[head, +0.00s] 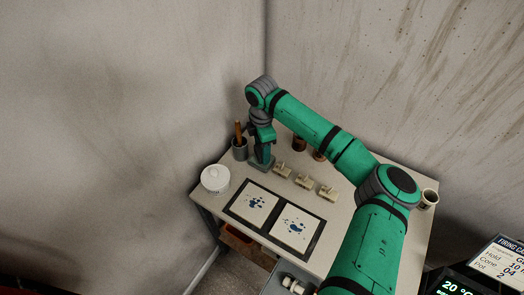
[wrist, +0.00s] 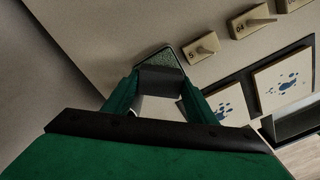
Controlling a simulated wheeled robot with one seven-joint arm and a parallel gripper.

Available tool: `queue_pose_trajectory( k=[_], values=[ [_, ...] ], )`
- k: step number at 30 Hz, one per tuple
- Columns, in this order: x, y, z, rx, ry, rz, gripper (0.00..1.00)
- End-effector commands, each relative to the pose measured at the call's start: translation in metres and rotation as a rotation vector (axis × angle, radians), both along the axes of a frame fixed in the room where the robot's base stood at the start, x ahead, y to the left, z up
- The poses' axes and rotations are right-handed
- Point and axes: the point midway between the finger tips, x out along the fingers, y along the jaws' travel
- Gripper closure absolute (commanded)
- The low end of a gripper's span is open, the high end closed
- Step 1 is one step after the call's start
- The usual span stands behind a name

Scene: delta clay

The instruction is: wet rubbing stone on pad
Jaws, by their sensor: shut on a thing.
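My gripper (wrist: 161,88) is shut on a grey block, the rubbing stone (wrist: 160,80), in the wrist view. The dark green speckled pad (wrist: 169,56) lies on the table just beyond and under the stone, partly hidden by it. The stone is over the pad's near part; I cannot tell whether they touch. In the head view my gripper (head: 262,158) points down at the table's far left part, above the pad (head: 258,168), and the stone is too small to make out.
Several handled beige blocks (head: 304,181) stand right of the pad. Two blue-splashed tiles (head: 256,204) (head: 297,228) lie in a dark frame in front. A tool cup (head: 240,151) and white lidded pot (head: 215,179) stand left. A mug (head: 429,199) stands at the right edge.

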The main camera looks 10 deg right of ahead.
Motion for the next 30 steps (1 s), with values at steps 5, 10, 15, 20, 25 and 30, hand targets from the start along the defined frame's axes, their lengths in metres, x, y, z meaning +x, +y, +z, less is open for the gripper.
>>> queue_pose_trajectory(
  k=[5,10,15,20,25,30],
  values=[
    [0.0,0.0,0.013,0.0,-0.002,0.0,0.67],
    [0.001,0.0,0.025,-0.001,-0.002,0.0,0.67],
    [0.0,0.0,0.037,-0.001,-0.002,0.001,0.67],
    [0.0,0.0,0.048,-0.001,-0.002,0.001,0.67],
    [0.0,0.0,0.056,0.0,-0.001,0.001,0.67],
    [0.0,0.0,0.057,0.0,-0.001,0.001,0.67]
  ],
)
